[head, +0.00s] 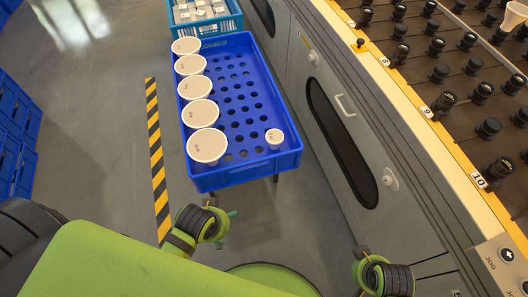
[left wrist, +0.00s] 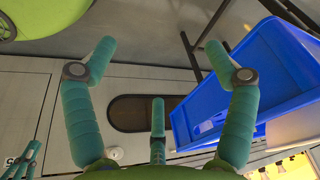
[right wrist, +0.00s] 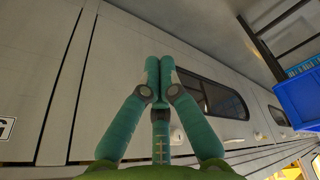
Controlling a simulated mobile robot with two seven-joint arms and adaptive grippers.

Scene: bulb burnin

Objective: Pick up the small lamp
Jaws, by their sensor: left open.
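The small lamp (head: 275,138) is a small white-topped lamp in the front right part of the blue tray (head: 250,176), apart from the large lamps. My left gripper (head: 226,226) is just below the tray's front edge in the head view, apart from the lamp. In the left wrist view my left gripper (left wrist: 159,47) is open and empty, with the tray's blue side to its right. The small lamp does not show there. My right gripper (right wrist: 159,62) has its fingers together with nothing visible between them. In the head view its tips are hidden.
Several large white lamps (head: 207,145) stand along the tray's left side. A light blue crate (head: 222,25) is behind the tray. A grey cabinet (head: 330,110) with a rack of sockets is on the right. The floor by the striped line (head: 157,150) is clear.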

